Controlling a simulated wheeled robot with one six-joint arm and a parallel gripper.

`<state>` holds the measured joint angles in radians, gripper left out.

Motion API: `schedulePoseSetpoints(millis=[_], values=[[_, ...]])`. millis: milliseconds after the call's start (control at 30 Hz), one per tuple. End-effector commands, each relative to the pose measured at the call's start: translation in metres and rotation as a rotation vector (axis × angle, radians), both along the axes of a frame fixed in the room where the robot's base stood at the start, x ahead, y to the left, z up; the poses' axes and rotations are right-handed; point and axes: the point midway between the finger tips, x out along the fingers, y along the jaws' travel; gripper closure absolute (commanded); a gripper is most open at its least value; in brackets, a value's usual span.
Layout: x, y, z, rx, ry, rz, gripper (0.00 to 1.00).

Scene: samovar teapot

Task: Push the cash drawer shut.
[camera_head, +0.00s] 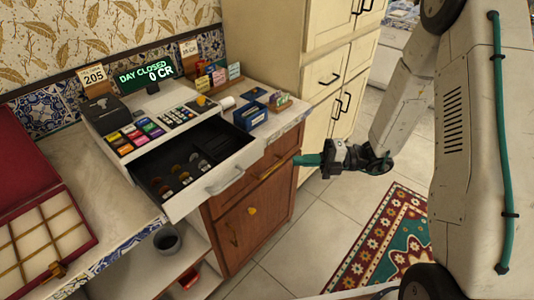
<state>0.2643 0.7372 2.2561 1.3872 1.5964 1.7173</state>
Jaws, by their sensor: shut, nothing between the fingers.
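The cash drawer (217,183) is pulled out from the cash register (150,125) on the counter. Its white front with a pale handle (226,180) faces the lower right. Its black inside shows coins in several compartments. My gripper (303,160) is shut and empty. In the picture it is to the right of the drawer front, apart from it, in front of the wooden cabinet's right edge. The gripper's dark green fingers point left toward the drawer.
A display reading "DAY CLOSED 0 CR" (147,74) stands behind the register. A blue box (250,116) and small cards stand right of it. A red compartment case (45,240) lies open at left. Below are a wooden cabinet (255,210) and open shelf. Tiled floor (320,215) is clear beside a patterned rug.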

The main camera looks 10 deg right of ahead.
Motion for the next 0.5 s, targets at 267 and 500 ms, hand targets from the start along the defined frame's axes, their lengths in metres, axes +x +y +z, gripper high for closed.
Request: schedulePoseSetpoints(millis=[267,500], values=[[-0.01,0.018,0.001,0.002,-0.001,0.007,1.0],[-0.006,0.069,0.001,0.002,-0.001,0.008,1.0]])
